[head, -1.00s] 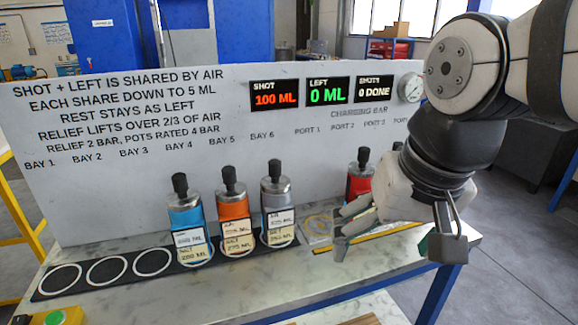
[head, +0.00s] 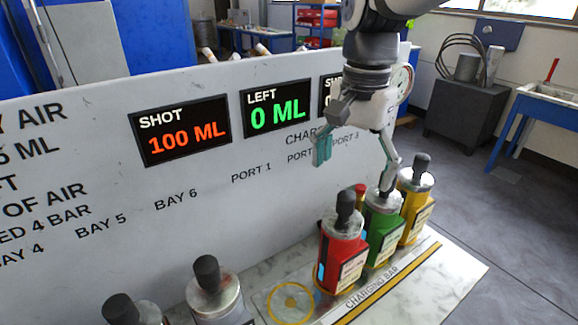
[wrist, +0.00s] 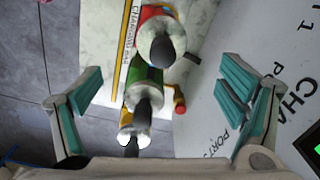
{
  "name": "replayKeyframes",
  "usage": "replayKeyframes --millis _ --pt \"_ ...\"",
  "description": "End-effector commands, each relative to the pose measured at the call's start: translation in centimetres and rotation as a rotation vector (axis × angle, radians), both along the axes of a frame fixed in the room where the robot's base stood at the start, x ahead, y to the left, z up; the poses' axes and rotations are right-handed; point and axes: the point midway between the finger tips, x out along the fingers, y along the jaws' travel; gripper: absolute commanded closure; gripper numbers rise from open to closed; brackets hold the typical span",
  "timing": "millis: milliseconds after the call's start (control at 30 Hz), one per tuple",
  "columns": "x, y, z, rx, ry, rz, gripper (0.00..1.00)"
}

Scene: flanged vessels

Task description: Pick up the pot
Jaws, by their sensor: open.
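Three pots with black knobs stand in a row on the charging bar (head: 372,292): a red pot (head: 343,253), a green pot (head: 381,238) and a yellow pot (head: 418,212). My gripper (head: 357,160) is open and empty above the row; one finger reaches down close to the green pot's knob. In the wrist view my gripper (wrist: 163,95) has its fingers spread to either side of the row. That view shows the red pot (wrist: 158,18), the green pot (wrist: 149,88) and the yellow pot (wrist: 126,118) from above. Contact with a knob cannot be told.
A lettered white board (head: 225,185) with displays stands behind the pots. A small red-topped part (head: 360,189) sits behind the green pot. An empty yellow ring (head: 290,302) lies left of the red pot. Two more pots (head: 212,290) show at the lower left.

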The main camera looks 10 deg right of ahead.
Motion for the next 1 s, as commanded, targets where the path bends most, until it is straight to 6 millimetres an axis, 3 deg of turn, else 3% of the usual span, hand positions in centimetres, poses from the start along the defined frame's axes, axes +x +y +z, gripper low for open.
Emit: replayKeyframes --millis 167,500,767,1000 --pt "0.2 0.0 -1.2 -0.001 0.008 -0.012 0.11" --pt "0.1 0.0 -7.2 -0.001 0.008 -0.011 0.11" --pt "0.1 0.1 -9.0 -0.001 0.007 -0.010 0.11" --pt "-0.2 0.3 -12.4 0.000 0.009 -0.010 0.11"
